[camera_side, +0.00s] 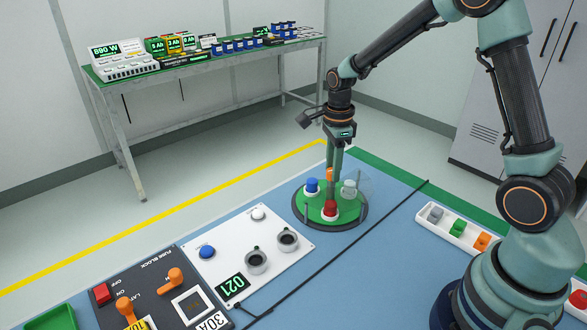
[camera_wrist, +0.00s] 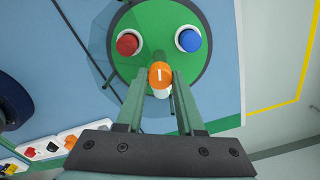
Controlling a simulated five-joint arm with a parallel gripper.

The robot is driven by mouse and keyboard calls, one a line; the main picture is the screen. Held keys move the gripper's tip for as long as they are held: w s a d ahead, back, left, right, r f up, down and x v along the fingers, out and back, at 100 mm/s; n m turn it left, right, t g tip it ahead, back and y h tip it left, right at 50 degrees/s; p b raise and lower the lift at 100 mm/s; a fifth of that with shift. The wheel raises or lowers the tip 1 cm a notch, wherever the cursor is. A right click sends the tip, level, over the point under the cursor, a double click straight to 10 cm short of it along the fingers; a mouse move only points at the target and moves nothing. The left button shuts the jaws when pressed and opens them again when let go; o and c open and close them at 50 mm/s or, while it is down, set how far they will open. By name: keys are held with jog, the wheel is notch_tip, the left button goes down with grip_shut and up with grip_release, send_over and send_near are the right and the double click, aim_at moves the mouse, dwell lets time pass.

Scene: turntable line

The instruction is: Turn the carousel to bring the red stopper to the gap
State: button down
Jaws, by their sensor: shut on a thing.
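The carousel is a green disc (camera_side: 312,204) on a dark round base, also filling the upper middle of the wrist view (camera_wrist: 160,22). A red stopper (camera_side: 330,208) sits at its near side in the side view and at left in the wrist view (camera_wrist: 127,43). A blue stopper (camera_side: 312,186) and a pale grey one (camera_side: 348,188) share the disc. An orange knob (camera_wrist: 160,72) with a white mark rises between them. My gripper (camera_wrist: 160,80) is shut on this knob, one finger each side. I cannot clearly make out the gap.
A faint clear guard seems to stand around part of the disc. A white panel (camera_side: 225,262) with dials and a dark switch block (camera_side: 142,285) lie to the left. A white tray (camera_side: 456,238) of coloured pieces is at right. A cable (camera_side: 350,240) crosses the blue mat.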

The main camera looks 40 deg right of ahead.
jog(key=shift+d+r+m, duration=0.1)
jog(key=shift+m, duration=6.2)
jog(key=c, duration=0.5)
grip_release()
notch_tip(320, 180, up, 12)
